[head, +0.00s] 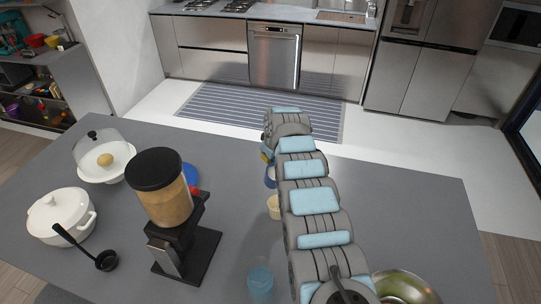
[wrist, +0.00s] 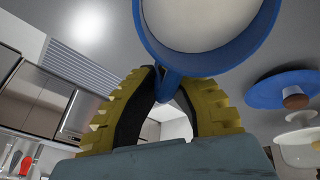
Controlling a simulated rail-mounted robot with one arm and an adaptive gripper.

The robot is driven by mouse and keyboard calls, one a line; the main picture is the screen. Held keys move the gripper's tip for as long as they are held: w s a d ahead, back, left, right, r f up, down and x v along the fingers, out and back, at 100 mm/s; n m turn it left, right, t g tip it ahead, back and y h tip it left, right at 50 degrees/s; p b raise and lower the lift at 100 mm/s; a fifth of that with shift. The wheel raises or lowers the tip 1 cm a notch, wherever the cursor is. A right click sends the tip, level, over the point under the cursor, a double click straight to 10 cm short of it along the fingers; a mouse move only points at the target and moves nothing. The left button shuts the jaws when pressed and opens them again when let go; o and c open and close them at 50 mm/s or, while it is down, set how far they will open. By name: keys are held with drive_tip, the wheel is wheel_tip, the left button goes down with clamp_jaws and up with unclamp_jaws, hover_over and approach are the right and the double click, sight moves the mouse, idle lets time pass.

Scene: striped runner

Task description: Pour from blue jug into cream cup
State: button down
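The blue jug (wrist: 195,62) fills the top of the wrist view, with a pale round inside. My gripper (wrist: 165,85) has its yellow fingers closed around the jug's handle. In the head view the jug (head: 270,178) is mostly hidden by my arm; only a blue and pale sliver shows. The cream cup (head: 273,207) stands on the grey table, just nearer the camera than the jug and partly behind my arm. I cannot tell what the cup holds or how far the jug is tilted.
A translucent blue glass (head: 260,282) and a metal bowl (head: 405,288) are at the near edge. A white pot (head: 60,217), ladle (head: 106,260) and domed cake stand (head: 103,160) are left.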

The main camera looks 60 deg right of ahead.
drive_tip(key=p, duration=0.5)
drive_tip(key=shift+a+t, duration=0.15)
drive_tip(key=shift+t, duration=0.15)
idle(0.5)
drive_tip(key=shift+f+p, duration=0.15)
drive_tip(key=shift+p, duration=0.3)
drive_tip(key=shift+p, duration=0.5)
drive_tip(key=shift+a+f+h+p, duration=0.1)
drive_tip(key=shift+h+p, duration=0.2)
drive_tip(key=shift+p, duration=0.05)
idle(0.6)
idle(0.5)
drive_tip(key=shift+t, duration=0.4)
idle(0.9)
drive_tip(key=shift+s+h, duration=0.1)
drive_tip(key=shift+h, duration=0.2)
idle(0.5)
drive_tip(key=shift+a+f, duration=0.1)
drive_tip(key=shift+f, duration=0.05)
idle(0.6)
drive_tip(key=shift+r+b, duration=0.2)
drive_tip(key=shift+b, duration=0.1)
idle(0.7)
